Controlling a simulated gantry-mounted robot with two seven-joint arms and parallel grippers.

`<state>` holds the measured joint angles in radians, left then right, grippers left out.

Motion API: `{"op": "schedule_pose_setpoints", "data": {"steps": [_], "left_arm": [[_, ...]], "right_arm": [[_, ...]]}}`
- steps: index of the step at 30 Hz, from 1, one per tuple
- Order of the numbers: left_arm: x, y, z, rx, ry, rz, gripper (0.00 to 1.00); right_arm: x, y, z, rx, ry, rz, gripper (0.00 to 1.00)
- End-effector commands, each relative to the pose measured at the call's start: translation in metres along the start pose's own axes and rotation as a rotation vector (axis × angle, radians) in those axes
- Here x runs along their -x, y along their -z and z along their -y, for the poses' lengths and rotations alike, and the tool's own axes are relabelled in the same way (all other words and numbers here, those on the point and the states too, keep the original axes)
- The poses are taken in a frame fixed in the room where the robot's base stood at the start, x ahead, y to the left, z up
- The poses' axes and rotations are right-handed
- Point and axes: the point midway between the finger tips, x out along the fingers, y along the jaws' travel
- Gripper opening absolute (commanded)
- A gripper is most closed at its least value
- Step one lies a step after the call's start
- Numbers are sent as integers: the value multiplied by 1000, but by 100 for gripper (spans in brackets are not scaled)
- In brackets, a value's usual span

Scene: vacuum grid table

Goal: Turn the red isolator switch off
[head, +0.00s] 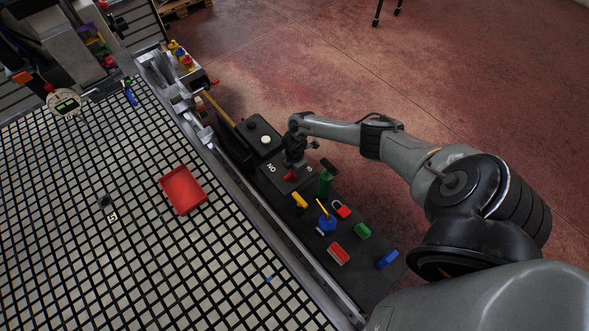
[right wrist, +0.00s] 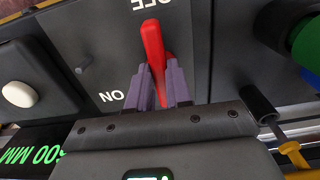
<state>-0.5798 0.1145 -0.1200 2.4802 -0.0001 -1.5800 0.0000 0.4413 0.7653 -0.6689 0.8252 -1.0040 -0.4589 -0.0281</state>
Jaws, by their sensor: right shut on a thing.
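The red isolator switch handle (head: 290,177) is on a dark panel at the right side of the grid table. In the right wrist view the red handle (right wrist: 153,45) is long and narrow, with its far end close to the OFF lettering at the top; ON is printed to the lower left. My right gripper (head: 295,161) is over the switch; in the wrist view its fingers (right wrist: 160,78) are closed around the handle's near part, hiding some of it. My left gripper is not seen.
A black box with a white button (head: 266,139) stands beside the switch. A green cylinder (head: 325,185), a red-and-white padlock (head: 341,210) and several small coloured items lie along the shelf. A red tray (head: 183,190) sits on the grid table (head: 70,220).

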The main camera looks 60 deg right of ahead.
Motion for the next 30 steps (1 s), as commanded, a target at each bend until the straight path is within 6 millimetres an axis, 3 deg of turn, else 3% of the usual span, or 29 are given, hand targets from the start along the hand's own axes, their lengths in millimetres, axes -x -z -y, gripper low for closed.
{"op": "schedule_pose_setpoints", "data": {"steps": [1, 5, 17, 30], "left_arm": [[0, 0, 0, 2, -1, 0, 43], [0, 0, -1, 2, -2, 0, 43], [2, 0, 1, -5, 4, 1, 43], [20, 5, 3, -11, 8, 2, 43]], "right_arm": [[2, 1, -1, -1, 0, -2, 24], [1, 0, -1, -1, 0, -2, 44], [6, 0, 0, 1, -1, -1, 45], [73, 0, 0, 2, -2, -1, 45]]}}
